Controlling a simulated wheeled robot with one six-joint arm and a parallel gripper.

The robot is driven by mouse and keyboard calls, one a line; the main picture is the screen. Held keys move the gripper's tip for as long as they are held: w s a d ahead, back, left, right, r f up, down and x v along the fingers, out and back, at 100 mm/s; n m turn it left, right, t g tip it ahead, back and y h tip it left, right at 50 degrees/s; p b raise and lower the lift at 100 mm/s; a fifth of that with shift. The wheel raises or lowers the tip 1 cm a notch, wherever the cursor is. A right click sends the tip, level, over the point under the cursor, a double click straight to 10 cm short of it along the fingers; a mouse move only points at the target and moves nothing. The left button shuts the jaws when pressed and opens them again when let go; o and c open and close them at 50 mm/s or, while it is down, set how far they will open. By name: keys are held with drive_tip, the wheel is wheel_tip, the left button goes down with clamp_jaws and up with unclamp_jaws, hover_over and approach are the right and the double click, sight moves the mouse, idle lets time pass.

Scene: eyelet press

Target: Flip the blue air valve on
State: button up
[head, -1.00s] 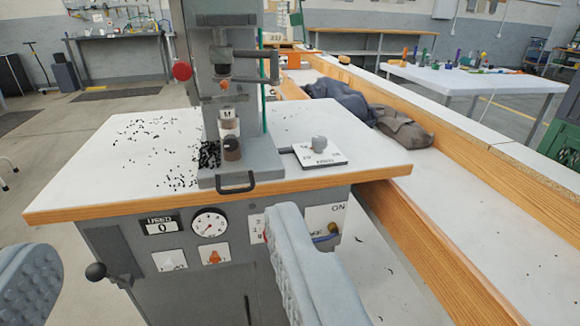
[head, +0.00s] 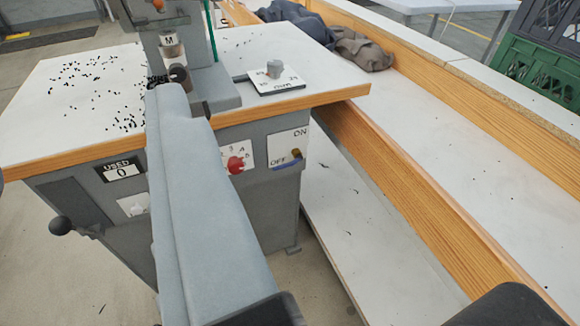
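The air valve panel (head: 275,148) is a white plate marked ON at the upper right and OFF at the lower left, on the press cabinet's front. A brass knob (head: 296,153) sits at its right side. The blue valve handle (head: 287,165) shows as a short strip low on the plate, pointing left toward OFF. My gripper (head: 85,136) is open and empty. One large grey finger stands left of the valve, apart from it in the picture, and covers part of the cabinet.
A red knob (head: 235,164) sits on a plate left of the valve. The press table (head: 330,96) overhangs above. A wooden-sided trough (head: 450,150) runs along the right, with dark cloth (head: 365,50) in it. A black lever knob (head: 60,223) sticks out at lower left.

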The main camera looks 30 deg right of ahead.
drive_tip(key=shift+w+d+f+m, duration=0.1)
drive_tip(key=shift+w+f+m, duration=0.1)
drive_tip(key=shift+w+m, duration=0.15)
drive_tip(key=c, duration=0.4)
drive_tip(key=w+d+f+m, duration=0.1)
drive_tip(key=w+f+m, duration=0.1)
drive_tip(key=w+d+f+m+g, duration=0.1)
drive_tip(key=w+m, duration=0.1)
drive_tip(key=w, duration=0.1)
drive_tip(key=w+d+f+m+g+h, duration=0.1)
drive_tip(key=w+f+m, duration=0.1)
drive_tip(key=m, duration=0.1)
drive_tip(key=shift+w+f, duration=0.15)
drive_tip(key=shift+f, duration=0.15)
clamp_jaws()
drive_tip(key=w+d+f+m+g, duration=0.2)
drive_tip(key=w+d+f+m, duration=0.3)
drive_tip(key=f+m, duration=0.4)
drive_tip(key=w+d+f+m+g, duration=0.3)
drive_tip(key=w+d+f+m, duration=0.2)
drive_tip(key=f+m, duration=0.5)
drive_tip(key=w+d+f+m+g, duration=0.3)
drive_tip(key=w+d+f+m, duration=0.2)
drive_tip(key=f+m, duration=0.4)
drive_tip(key=shift+w+d+f+m+y, duration=0.35)
drive_tip(key=shift+w+d+f+y, duration=0.05)
drive_tip(key=shift+d+f, duration=0.55)
